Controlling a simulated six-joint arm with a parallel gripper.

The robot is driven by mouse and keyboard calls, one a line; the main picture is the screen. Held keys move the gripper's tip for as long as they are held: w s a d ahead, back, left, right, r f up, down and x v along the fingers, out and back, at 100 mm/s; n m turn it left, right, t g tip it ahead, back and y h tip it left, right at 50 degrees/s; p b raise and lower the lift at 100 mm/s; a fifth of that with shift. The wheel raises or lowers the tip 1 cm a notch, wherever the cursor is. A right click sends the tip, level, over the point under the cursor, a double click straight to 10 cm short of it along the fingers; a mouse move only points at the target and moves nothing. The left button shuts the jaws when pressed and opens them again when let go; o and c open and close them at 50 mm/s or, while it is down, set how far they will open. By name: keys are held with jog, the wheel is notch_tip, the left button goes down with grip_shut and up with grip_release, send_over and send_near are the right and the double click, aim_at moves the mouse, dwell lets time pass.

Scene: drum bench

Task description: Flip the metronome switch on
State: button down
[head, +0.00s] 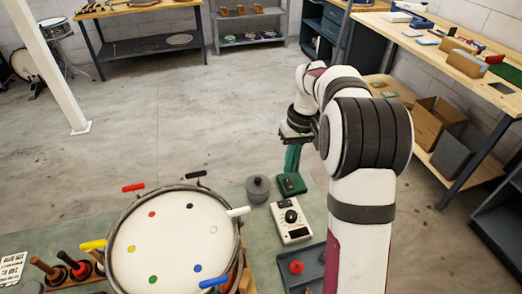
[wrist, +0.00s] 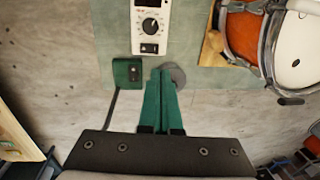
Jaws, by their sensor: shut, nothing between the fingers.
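The metronome appears to be the white box with a black dial (head: 291,220) on the right of the bench. In the wrist view the white box (wrist: 151,20) is at the top, with a small dark switch-like part (wrist: 149,48) on its lower face. I cannot tell the switch's position. My gripper (head: 291,168) has green fingers, pointing down above the bench's far edge, beyond the white box. In the wrist view my gripper (wrist: 161,72) is shut and empty, below the white box and apart from it.
A small green box (head: 291,184) with a dark cable (wrist: 112,105) sits near my fingertips. A grey lidded cylinder (head: 258,188) stands beside it, partly hidden by my fingers in the wrist view. A drum (head: 170,240) with coloured pegs is left; a dark tray (head: 300,272) is nearer.

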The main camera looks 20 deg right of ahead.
aim_at(281, 204)
jog(key=shift+w+d+f, duration=0.35)
jog(key=shift+w+d, duration=0.05)
jog(key=shift+f, duration=0.1)
jog(key=f, duration=0.4)
jog(key=a+f, duration=0.1)
jog(key=f, duration=0.8)
jog(key=shift+a+f, duration=0.35)
jog(key=shift+f, duration=0.05)
jog(key=shift+a+f, duration=0.1)
jog(key=shift+f, duration=0.05)
jog(key=shift+d+r, duration=0.25)
jog(key=shift+d, duration=0.55)
